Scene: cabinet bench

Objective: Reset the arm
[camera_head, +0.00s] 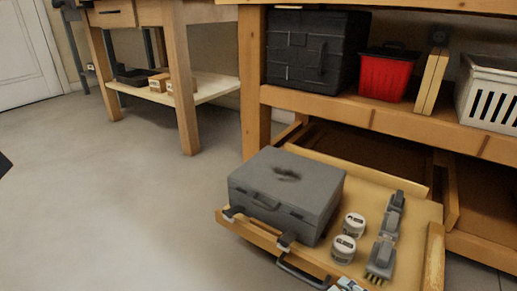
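Neither of my grippers can be made out in the head view. A small dark shape is cut off at the left edge, and I cannot tell whether it is part of my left arm. A wooden drawer (400,263) stands pulled out under the bench, with a dark handle (300,274) on its front. In it are a grey tool case (283,190), closed, two white jars (343,248) and grey brush-like tools (386,235).
The bench shelf (340,108) above the drawer holds a black case (312,48), a red bin (386,74) and a white slotted basket (490,95). A second wooden table (180,85) stands behind at the left. The floor (100,200) at the left is clear.

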